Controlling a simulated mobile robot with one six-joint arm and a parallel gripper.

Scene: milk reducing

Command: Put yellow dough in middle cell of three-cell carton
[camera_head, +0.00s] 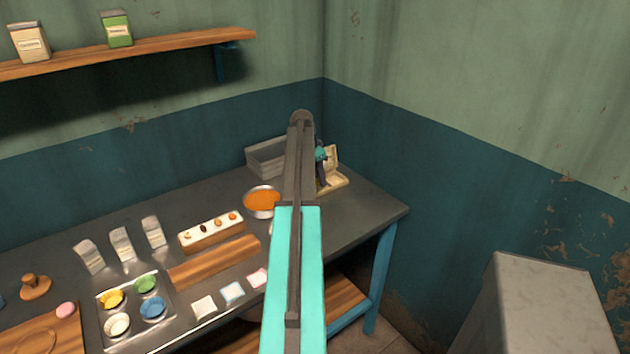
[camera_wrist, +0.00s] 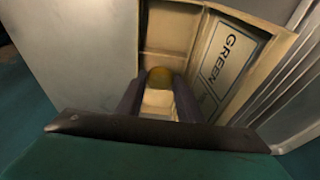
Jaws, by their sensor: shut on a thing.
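My gripper (camera_wrist: 158,95) is shut on the yellow dough (camera_wrist: 160,77), a small dull-yellow rounded piece between the fingertips. In the wrist view the dough is over or inside the cream carton (camera_wrist: 168,22); I cannot tell whether it touches the carton floor. Pale walls divide the carton, but the fingers hide part of its cells, so I cannot tell which cell lies under the dough. In the head view the open carton (camera_head: 334,186) stands at the table's far right end, and my arm covers part of it and the dough.
A label reading GREEN (camera_wrist: 220,62) is beside the dough. A grey crate (camera_head: 264,158) and a bowl of orange contents (camera_head: 262,201) are left of the carton. A white holder (camera_head: 208,233) and a tray of coloured cups (camera_head: 134,308) are farther left.

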